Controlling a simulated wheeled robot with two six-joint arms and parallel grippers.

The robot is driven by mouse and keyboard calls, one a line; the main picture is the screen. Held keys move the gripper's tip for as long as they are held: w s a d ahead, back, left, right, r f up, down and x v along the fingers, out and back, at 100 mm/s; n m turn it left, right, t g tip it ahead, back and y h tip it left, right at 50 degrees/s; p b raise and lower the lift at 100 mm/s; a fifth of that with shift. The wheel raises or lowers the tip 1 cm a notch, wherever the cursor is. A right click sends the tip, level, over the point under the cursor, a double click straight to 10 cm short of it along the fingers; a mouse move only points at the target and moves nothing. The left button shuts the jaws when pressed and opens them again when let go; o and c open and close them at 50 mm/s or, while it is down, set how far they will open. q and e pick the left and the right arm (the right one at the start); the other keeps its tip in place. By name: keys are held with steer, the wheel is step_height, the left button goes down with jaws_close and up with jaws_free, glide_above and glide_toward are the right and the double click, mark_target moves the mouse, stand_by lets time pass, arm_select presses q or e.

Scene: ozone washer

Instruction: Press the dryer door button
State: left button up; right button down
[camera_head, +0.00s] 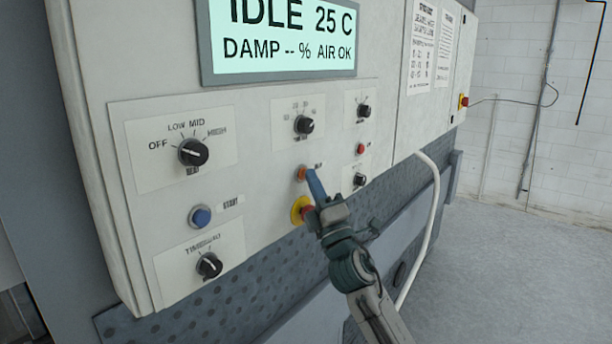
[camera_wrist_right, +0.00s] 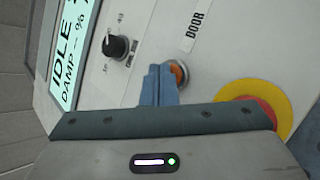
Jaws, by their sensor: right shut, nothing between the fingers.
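The door button (camera_head: 301,173) is a small orange button in a metal ring on the pale control panel. In the right wrist view the orange button (camera_wrist_right: 178,74) sits beside a "DOOR" label (camera_wrist_right: 194,31). My right gripper (camera_head: 314,180) is shut and empty, its blue fingertips pointing at the panel. In the right wrist view the fingertips (camera_wrist_right: 160,76) overlap the left part of the button. I cannot tell whether they touch it. My left gripper is not in view.
A red emergency knob on a yellow disc (camera_wrist_right: 272,112) is close to the button, partly behind my right gripper in the head view. A blue start button (camera_head: 201,216), a heat dial (camera_head: 193,152) and a red button (camera_head: 360,149) are on the same panel. A display (camera_head: 282,38) reads IDLE 25 C.

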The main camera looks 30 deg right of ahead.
steer(key=shift+s+d+b, duration=0.3)
steer(key=shift+s, duration=0.45)
steer(key=s+b, duration=0.1)
steer(key=s+d+b, duration=0.1)
steer(key=s, duration=0.1)
steer(key=s+b, duration=0.1)
steer(key=shift+s+d, duration=0.35)
steer(key=shift+d, duration=0.05)
stand_by(0.5)
